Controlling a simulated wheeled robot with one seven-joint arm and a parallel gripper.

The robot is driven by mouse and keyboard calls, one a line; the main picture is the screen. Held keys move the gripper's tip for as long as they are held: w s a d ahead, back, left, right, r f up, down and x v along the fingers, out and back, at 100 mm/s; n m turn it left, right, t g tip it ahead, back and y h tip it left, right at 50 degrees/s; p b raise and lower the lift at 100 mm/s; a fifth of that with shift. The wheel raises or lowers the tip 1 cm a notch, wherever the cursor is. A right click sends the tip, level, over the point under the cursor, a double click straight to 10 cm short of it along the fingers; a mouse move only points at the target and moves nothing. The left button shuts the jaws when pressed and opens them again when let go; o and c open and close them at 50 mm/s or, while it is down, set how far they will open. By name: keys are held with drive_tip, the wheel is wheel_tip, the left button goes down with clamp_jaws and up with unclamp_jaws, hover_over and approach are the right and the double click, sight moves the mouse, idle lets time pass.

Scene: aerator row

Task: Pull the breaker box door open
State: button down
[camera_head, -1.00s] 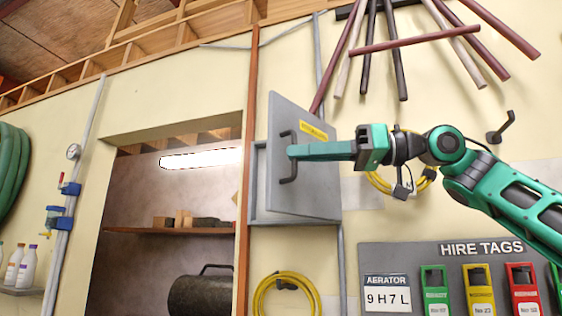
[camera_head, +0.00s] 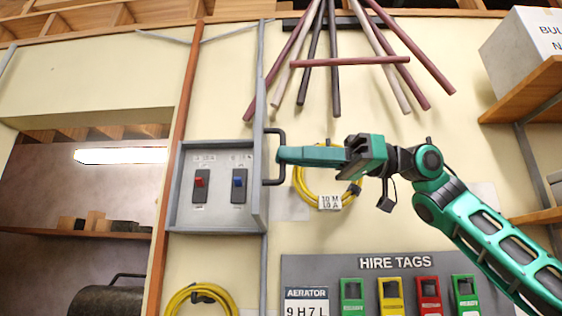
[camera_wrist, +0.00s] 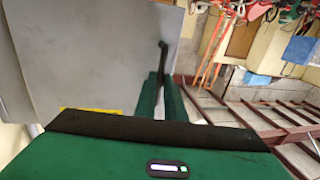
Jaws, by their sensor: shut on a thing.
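The grey breaker box (camera_head: 217,186) is on the wall, with a red switch (camera_head: 200,184) and a blue switch (camera_head: 238,185) visible inside. Its door (camera_head: 261,130) stands open, seen nearly edge-on along the box's right side. The door's dark bar handle (camera_head: 278,131) faces right. My gripper (camera_head: 283,154) is shut on the handle from the right. In the wrist view the door's grey face (camera_wrist: 95,55) fills the left, with a yellow label at its lower edge, and the handle (camera_wrist: 163,58) runs to my gripper's green fingers (camera_wrist: 160,97).
A yellow cable coil (camera_head: 325,188) hangs behind my gripper. The hire tags board (camera_head: 320,268) is below, and long poles (camera_head: 335,62) hang above. A shelf with a white box (camera_head: 525,50) is at the right. An opening with a shelf (camera_head: 60,233) is at the left.

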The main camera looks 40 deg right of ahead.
drive_tip(key=shift+s+d+r, duration=0.1)
drive_tip(key=shift+d+r, duration=0.05)
drive_tip(key=shift+d, duration=0.35)
drive_tip(key=shift+d+r, duration=0.15)
drive_tip(key=shift+d, duration=0.35)
drive_tip(key=shift+s, duration=0.1)
drive_tip(key=c, duration=2.2)
unclamp_jaws()
drive_tip(key=o, duration=0.4)
drive_tip(key=w, duration=0.1)
drive_tip(key=w+f, duration=0.1)
drive_tip(key=shift+w+a, duration=0.15)
drive_tip(key=shift+w, duration=0.25)
drive_tip(key=shift+s+r, duration=0.1)
drive_tip(key=shift+s, duration=0.45)
drive_tip(key=shift+c, duration=0.3)
drive_tip(key=shift+s+r, duration=0.1)
drive_tip(key=shift+s, duration=0.15)
drive_tip(key=shift+s, duration=0.15)
drive_tip(key=v, duration=1)
drive_tip(key=shift+d, duration=0.35)
